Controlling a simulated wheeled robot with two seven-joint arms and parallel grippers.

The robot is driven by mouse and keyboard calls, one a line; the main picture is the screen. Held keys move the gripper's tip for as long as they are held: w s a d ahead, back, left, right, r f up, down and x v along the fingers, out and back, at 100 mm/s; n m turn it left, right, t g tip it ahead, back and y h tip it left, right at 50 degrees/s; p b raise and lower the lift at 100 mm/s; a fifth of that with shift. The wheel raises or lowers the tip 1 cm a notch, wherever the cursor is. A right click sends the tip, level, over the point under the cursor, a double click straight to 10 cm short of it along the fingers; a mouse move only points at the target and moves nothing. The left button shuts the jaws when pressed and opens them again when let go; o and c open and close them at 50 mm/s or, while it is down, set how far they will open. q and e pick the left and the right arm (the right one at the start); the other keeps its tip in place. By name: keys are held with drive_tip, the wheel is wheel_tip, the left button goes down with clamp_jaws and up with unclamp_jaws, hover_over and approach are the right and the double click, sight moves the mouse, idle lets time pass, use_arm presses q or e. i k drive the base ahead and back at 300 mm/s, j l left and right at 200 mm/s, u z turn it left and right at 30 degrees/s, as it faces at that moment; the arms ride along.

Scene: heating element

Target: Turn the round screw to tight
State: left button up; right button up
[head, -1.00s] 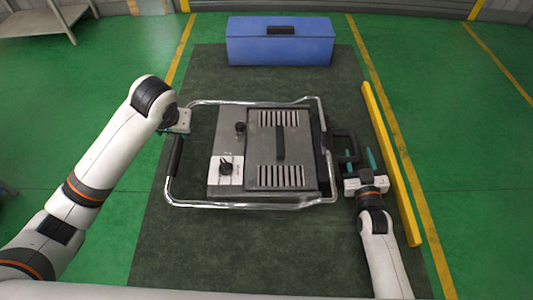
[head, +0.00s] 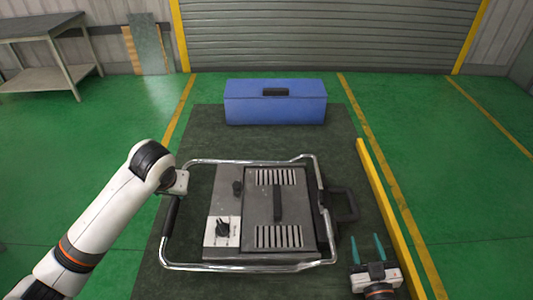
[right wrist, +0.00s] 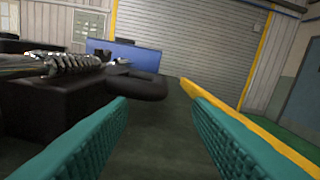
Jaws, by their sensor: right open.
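A grey heating unit (head: 229,254) in a chrome tube frame (head: 250,161) lies on the dark mat in the head view. A small round black knob (head: 237,187) stands on its left panel, and a black dial (head: 222,228) sits on a white plate. I cannot tell which is the round screw. My right gripper (head: 367,248) is open and empty, right of the unit and nearer me than its black loop handle (head: 346,206). The handle also shows ahead in the right wrist view (right wrist: 150,86). My left gripper (head: 178,183) is at the frame's left corner; its fingers are hidden.
A blue box (head: 275,103) stands behind the unit. A yellow bar (head: 388,212) runs along the mat's right side, close to my right gripper. A grey work table (head: 40,30) stands far left. The dark mat (head: 345,140) has bare room around the unit.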

sight(237, 185)
drive_tip(key=k+l, duration=0.1)
drive_tip(key=k, duration=1.4)
